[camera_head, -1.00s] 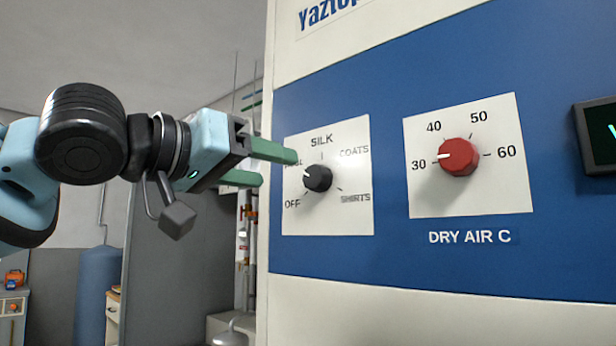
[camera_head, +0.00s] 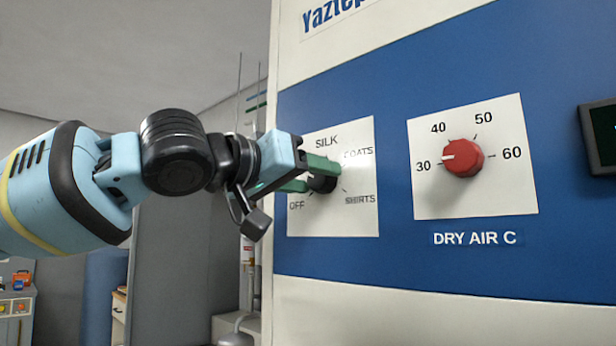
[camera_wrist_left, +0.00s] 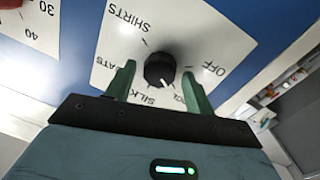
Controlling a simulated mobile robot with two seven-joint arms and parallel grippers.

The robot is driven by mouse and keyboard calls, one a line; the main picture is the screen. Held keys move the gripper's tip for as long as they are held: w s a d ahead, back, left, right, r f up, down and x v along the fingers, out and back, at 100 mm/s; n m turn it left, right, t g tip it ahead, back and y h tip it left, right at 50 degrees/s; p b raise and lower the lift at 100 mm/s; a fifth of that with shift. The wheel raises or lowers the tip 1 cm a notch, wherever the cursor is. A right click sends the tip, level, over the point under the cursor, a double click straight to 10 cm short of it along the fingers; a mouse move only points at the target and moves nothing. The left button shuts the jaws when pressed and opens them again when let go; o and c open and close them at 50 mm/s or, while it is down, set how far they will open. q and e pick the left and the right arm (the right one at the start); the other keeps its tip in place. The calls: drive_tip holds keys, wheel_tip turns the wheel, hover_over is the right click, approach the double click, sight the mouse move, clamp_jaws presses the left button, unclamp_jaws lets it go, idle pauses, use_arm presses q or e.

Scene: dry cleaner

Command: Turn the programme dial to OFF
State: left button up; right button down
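The programme dial (camera_head: 324,185) is a black knob on a white label plate (camera_head: 360,222) marked OFF, SILK, COATS and SHIRTS. Another label is partly hidden. My left gripper (camera_head: 323,175) is open, its green fingers reaching to the dial and partly covering it. In the left wrist view the dial (camera_wrist_left: 159,68) sits between the two fingertips, with a small gap on each side. Its white pointer is turned to the partly hidden label between SILK and OFF. My right gripper is not in view.
A red DRY AIR C dial (camera_head: 463,158) sits to the right on the same blue panel, pointing near 30. A dark display (camera_head: 603,137) is at the far right edge. The panel around the plate is flat and clear.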

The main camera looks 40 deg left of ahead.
use_arm(q)
drive_tip(key=c, duration=0.8)
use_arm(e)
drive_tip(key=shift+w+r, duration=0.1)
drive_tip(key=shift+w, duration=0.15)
